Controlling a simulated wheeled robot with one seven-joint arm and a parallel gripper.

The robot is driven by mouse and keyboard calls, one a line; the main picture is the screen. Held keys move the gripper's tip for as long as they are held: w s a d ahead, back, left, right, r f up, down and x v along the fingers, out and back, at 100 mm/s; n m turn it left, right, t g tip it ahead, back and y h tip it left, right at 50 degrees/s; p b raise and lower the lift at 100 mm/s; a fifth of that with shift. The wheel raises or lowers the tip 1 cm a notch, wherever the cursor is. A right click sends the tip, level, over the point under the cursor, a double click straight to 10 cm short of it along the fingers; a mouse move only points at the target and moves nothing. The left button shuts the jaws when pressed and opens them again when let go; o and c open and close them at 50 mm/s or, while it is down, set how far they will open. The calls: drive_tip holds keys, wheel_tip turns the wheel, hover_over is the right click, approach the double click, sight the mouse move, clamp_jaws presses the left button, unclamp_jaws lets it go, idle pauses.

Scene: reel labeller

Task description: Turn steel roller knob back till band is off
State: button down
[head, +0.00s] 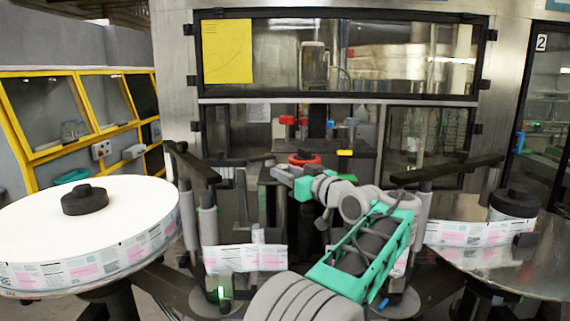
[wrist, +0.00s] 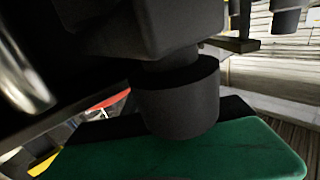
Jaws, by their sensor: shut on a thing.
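My gripper (head: 285,173) is at the end of my grey and green arm, over the middle of the machine, close to a red ring. It is small and partly blocked from view by my wrist. In the wrist view, a dark round knob (wrist: 178,105) stands close in front, against a green part at the bottom. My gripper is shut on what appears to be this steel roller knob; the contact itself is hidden. The printed label band (head: 245,258) crosses low in front of the machine, its middle hidden behind my arm. Whether it touches the roller cannot be seen.
A large label reel (head: 90,225) lies on the left turntable. The right turntable (head: 500,264) has a dark hub and the band around it. Dark bars on grey posts (head: 208,225) stand either side of my arm. A red ring (head: 304,159) sits beside the gripper.

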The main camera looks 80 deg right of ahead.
drive_tip(key=shift+n+t+y+p, duration=0.4)
drive_tip(key=shift+n+y+p, duration=0.1)
drive_tip(key=shift+y, duration=0.1)
drive_tip(key=c, duration=1)
unclamp_jaws()
drive_tip(key=shift+d, duration=0.1)
drive_tip(key=shift+f+b, duration=0.1)
drive_tip(key=shift+b, duration=0.25)
